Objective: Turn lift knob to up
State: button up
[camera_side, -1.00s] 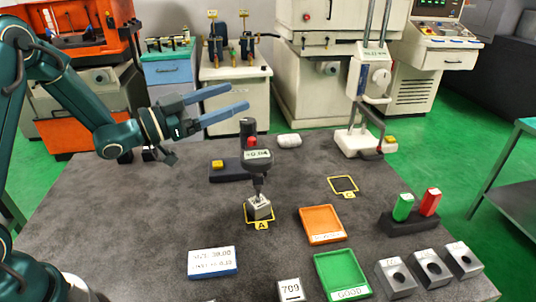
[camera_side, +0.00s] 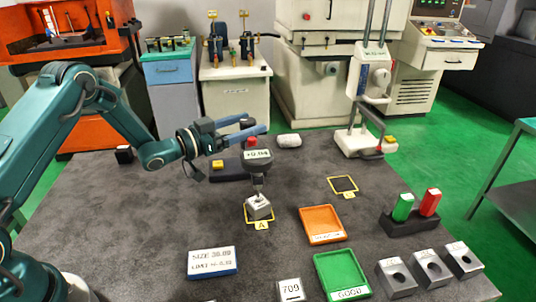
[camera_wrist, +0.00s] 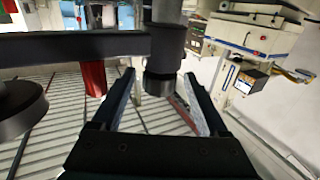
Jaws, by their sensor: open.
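My gripper (camera_side: 256,126) is open, with its fingers at the column of the gauge stand, just above and behind the grey gauge head (camera_side: 258,157). In the wrist view, a dark upright cylinder (camera_wrist: 164,50) shows between the open fingers (camera_wrist: 160,82), with a dark horizontal bar (camera_wrist: 90,46) running left from it. I cannot tell whether the fingers touch the cylinder. The stand's dark base (camera_side: 232,174) carries a yellow button (camera_side: 218,164). A metal block (camera_side: 259,207) sits under the probe at mark A. I cannot make out the lift knob or its setting.
A red part (camera_wrist: 93,79) and a dark disc (camera_wrist: 18,106) lie left in the wrist view. In the side view, an orange tray (camera_side: 322,224), a green tray (camera_side: 340,275) and a size sign (camera_side: 212,262) stand nearer. The table's left middle is clear.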

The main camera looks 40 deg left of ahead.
aim_at(255, 121)
jog(key=shift+x, duration=1.85)
grip_shut()
jog(key=shift+a+n+t+y, duration=0.25)
jog(key=shift+n+y, duration=0.55)
jog(key=shift+y, duration=0.4)
grip_release()
jog(key=shift+d+m+h, duration=0.1)
jog(key=shift+m+h, duration=0.2)
jog(key=shift+h, duration=0.2)
